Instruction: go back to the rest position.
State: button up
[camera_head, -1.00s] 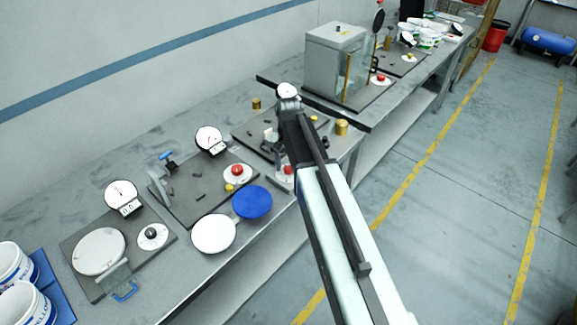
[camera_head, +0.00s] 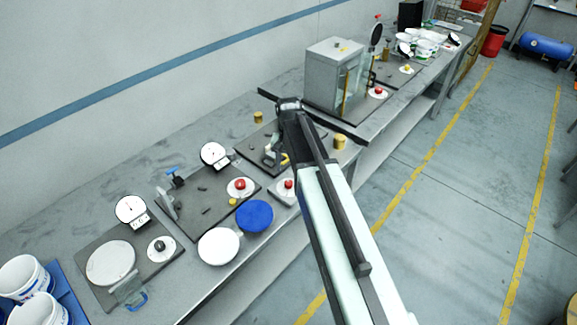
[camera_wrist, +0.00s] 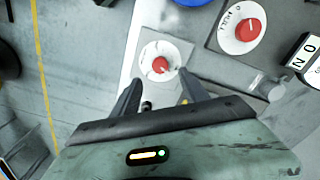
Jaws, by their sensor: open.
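My gripper (camera_wrist: 160,90) shows in the wrist view with its two dark fingers apart and nothing between them. Beyond the fingertips a white round dial with a red knob (camera_wrist: 160,65) sits on a grey plate, apart from the fingers. In the head view my arm reaches from the lower right toward the bench (camera_head: 215,265), and its end is over the plate in the middle of the bench. The fingers themselves are hidden there behind my arm.
Along the bench stand dial gauges (camera_head: 214,155), a blue disc (camera_head: 255,216), a white disc (camera_head: 218,246) and a grey box with a clear front (camera_head: 333,75). White tubs (camera_head: 24,277) are at the lower left. The floor (camera_head: 450,220) to the right is clear.

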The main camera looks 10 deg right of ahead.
jog(key=shift+f, duration=0.1)
jog(key=shift+f+b, duration=0.4)
jog(key=shift+b, duration=0.05)
jog(key=shift+n, duration=0.4)
jog(key=s+f+b, duration=0.1)
jog(key=s, duration=0.1)
jog(key=s+f+b, duration=0.2)
jog(key=s, duration=0.1)
jog(key=s+f+b, duration=0.1)
jog(key=s, duration=0.1)
jog(key=shift+s+f+b, duration=0.2)
jog(key=shift+f+b, duration=0.1)
jog(key=s+n, duration=0.3)
jog(key=s, duration=0.4)
jog(key=shift+a+f+n+b, duration=0.15)
jog(key=shift+f+n+b, duration=0.15)
jog(key=shift+n, duration=0.1)
jog(key=shift+s, duration=0.1)
